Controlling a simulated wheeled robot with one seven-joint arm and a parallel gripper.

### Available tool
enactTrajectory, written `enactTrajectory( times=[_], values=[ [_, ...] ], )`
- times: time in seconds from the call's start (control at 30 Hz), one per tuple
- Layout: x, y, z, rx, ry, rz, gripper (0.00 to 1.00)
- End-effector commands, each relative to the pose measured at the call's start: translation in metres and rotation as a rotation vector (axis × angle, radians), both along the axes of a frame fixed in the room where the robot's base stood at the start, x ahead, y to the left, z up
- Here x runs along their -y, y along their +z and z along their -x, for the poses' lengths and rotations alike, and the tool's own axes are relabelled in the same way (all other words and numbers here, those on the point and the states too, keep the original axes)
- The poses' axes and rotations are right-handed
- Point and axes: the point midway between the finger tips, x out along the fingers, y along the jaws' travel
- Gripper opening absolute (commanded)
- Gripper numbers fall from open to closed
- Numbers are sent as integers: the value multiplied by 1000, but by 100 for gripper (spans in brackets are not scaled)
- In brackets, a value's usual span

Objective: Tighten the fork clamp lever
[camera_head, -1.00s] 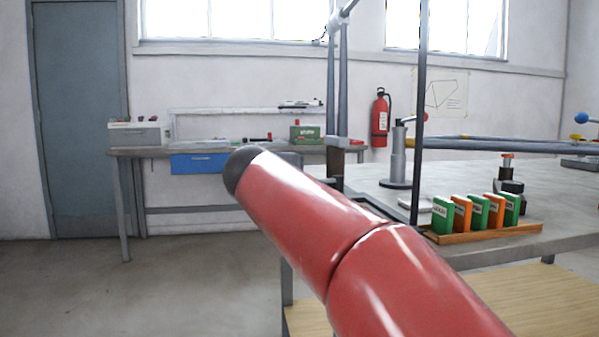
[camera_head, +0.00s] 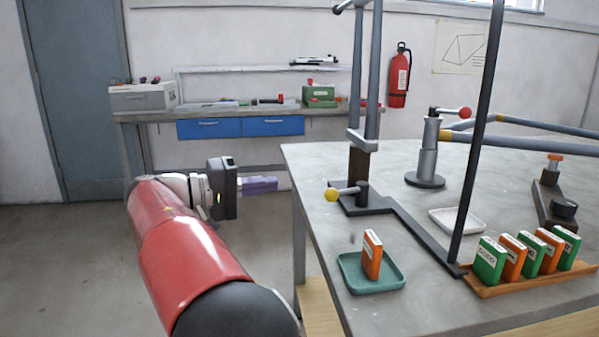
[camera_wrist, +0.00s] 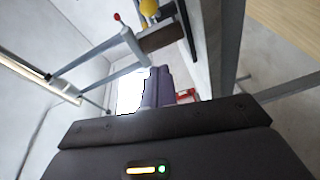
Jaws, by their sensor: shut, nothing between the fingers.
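The grey fork (camera_head: 374,70) stands upright in a dark clamp block (camera_head: 359,178) near the left side of the grey table. A short lever with a yellow knob (camera_head: 331,194) sticks out to the left at the foot of this block. My gripper (camera_head: 272,184) is left of the table edge, at about the height of the yellow knob and apart from it. Its purple fingers are shut and empty. In the wrist view the fingers (camera_wrist: 160,76) point towards a bright area, and a yellow knob (camera_wrist: 150,8) shows near the top edge.
A second post (camera_head: 427,155) carries a red-knobbed lever (camera_head: 463,112). A green tray (camera_head: 350,276) holds an orange box (camera_head: 372,254). A wooden rack (camera_head: 500,282) of several boxes, a white dish (camera_head: 456,221) and a thin dark pole (camera_head: 478,130) are to the right. Open floor lies left.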

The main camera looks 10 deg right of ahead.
Motion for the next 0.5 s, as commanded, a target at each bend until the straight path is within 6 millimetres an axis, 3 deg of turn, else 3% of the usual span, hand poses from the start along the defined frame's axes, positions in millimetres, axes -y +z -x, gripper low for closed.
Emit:
enactTrajectory(
  times=[0.5],
  values=[
    [98, -5, -25, -5, -2, -2, 0]
  ],
)
